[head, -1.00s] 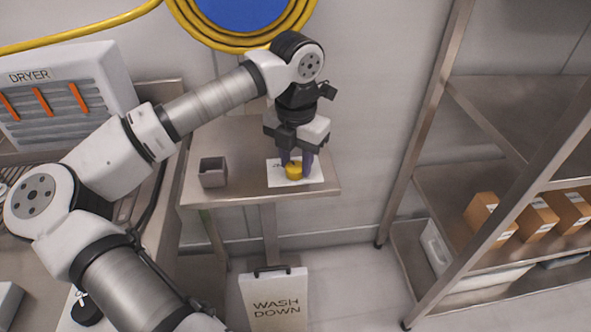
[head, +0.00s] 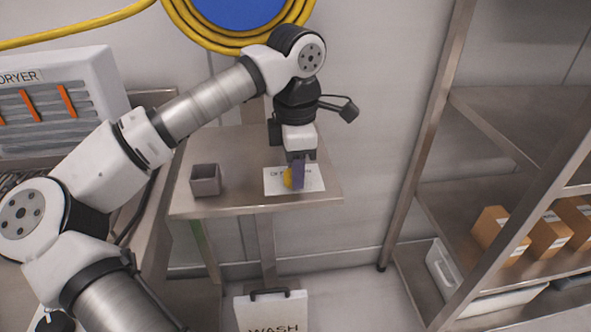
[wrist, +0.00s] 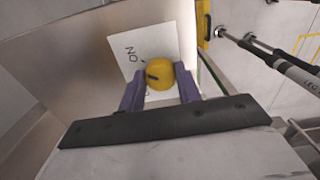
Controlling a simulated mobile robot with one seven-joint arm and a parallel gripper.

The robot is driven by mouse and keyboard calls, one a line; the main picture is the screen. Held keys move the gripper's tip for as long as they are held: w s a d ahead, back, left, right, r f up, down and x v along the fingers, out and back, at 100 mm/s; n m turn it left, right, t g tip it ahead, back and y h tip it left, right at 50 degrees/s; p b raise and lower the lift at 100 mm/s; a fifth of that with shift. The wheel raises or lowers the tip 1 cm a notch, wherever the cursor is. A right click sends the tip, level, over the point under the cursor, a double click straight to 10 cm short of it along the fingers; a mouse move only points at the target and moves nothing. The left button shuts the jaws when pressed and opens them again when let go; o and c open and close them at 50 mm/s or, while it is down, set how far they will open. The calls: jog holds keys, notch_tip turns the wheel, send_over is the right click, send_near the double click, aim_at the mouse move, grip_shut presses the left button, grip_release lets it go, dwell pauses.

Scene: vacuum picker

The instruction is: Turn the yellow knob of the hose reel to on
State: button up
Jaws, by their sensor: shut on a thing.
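The yellow knob (head: 287,178) sits on a white label plate (head: 311,184) on the small metal shelf. My gripper (head: 298,174) points down over it, with its purple fingers shut on the knob and hiding part of it. In the wrist view the knob (wrist: 160,74) lies between the two purple fingertips (wrist: 160,88). A dark mark on the knob's top points left in that view. The word ON shows on the label (wrist: 135,52) beside the knob; other lettering is mostly hidden.
A grey open box (head: 205,181) stands on the shelf (head: 235,204) left of the label. The yellow hose reel (head: 240,40) hangs on the wall above. A dryer (head: 60,100) is at left, and a rack with boxes (head: 495,232) at right.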

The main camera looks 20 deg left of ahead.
jog(key=shift+m, duration=0.5)
dwell(0.3)
jog(key=o, duration=1)
jog(key=shift+c, duration=0.2)
jog(key=shift+r, duration=0.15)
notch_tip(320, 180, up, 14)
jog(key=shift+f, duration=0.2)
